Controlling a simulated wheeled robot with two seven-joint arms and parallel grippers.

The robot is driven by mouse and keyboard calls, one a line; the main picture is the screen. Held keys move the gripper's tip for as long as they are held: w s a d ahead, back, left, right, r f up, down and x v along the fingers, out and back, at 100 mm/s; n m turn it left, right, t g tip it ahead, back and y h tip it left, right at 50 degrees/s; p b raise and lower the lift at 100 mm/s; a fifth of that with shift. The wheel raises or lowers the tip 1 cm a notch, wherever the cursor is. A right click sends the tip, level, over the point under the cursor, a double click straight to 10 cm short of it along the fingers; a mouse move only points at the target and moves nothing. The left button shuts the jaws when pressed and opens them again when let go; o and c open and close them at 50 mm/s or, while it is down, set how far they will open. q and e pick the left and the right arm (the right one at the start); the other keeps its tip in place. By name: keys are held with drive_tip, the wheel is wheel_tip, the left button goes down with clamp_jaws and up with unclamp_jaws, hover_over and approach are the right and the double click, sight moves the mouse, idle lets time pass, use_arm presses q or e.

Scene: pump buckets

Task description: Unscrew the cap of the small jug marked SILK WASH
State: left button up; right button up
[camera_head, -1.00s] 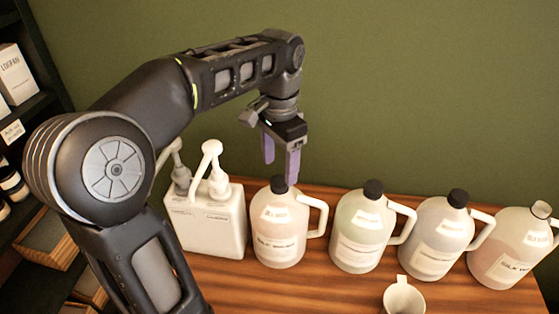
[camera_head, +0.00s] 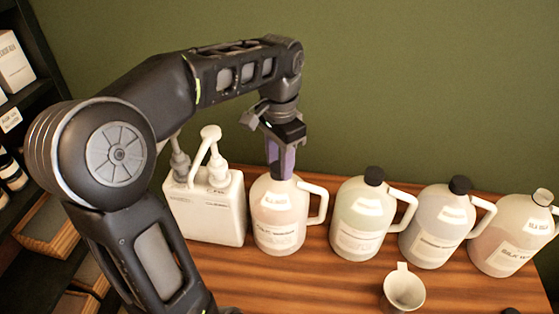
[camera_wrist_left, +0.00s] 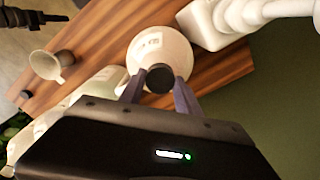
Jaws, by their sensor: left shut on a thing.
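The rightmost jug (camera_head: 510,240) carries a label whose readable part looks like SILK W. Its neck (camera_head: 543,197) is pale and shows no black cap. My left gripper (camera_head: 281,172) points down over a different jug, the leftmost one (camera_head: 280,215), whose label I cannot read for sure. In the left wrist view its fingers (camera_wrist_left: 160,88) are shut on either side of that jug's black cap (camera_wrist_left: 160,76). The leftmost jug stands upright on the wooden table. A dark shape at the wrist view's top left may be my right gripper (camera_wrist_left: 22,17).
Two black-capped jugs (camera_head: 358,222) (camera_head: 436,232) stand between them. A white pump container (camera_head: 207,212) stands close on the left. A white handled cup (camera_head: 402,290) is in front. A small dark round thing (camera_head: 510,311) lies at the front right. Shelves (camera_head: 22,130) are at left.

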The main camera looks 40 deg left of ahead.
use_arm(q)
drive_tip(key=c, duration=0.7)
drive_tip(key=n, duration=0.6)
drive_tip(key=shift+n, duration=0.3)
drive_tip(key=n, duration=0.3)
drive_tip(key=shift+n, duration=0.3)
drive_tip(key=n, duration=0.4)
drive_tip(key=shift+n, duration=0.3)
drive_tip(key=o, duration=1.3)
